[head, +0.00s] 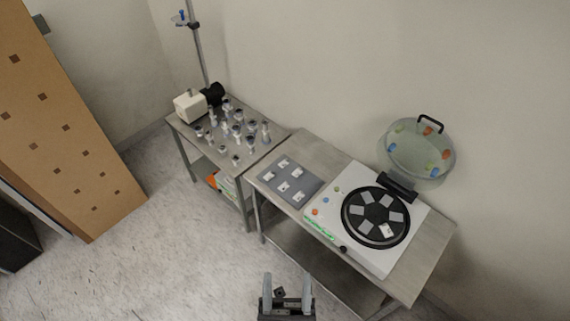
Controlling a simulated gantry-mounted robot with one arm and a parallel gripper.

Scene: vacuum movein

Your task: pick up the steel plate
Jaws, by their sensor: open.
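My gripper (287,276) is at the bottom middle of the head view, over the floor in front of the steel tables. Its two grey fingers are apart, with nothing held between them. A flat grey tray (272,176) lies on the right table and carries several small light pieces, each with a dark mark. Right of it, a white machine (405,243) has a round black disc with several grey plates (367,198) set in it. One plate (386,230) there looks brighter. I cannot tell which of these pieces is the steel plate.
The machine's clear round lid (416,152) stands raised behind it. The left table (184,130) holds several small upright fittings and a white-and-black pump (191,105). A brown panel (70,125) stands at the left. The floor (150,250) between is clear.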

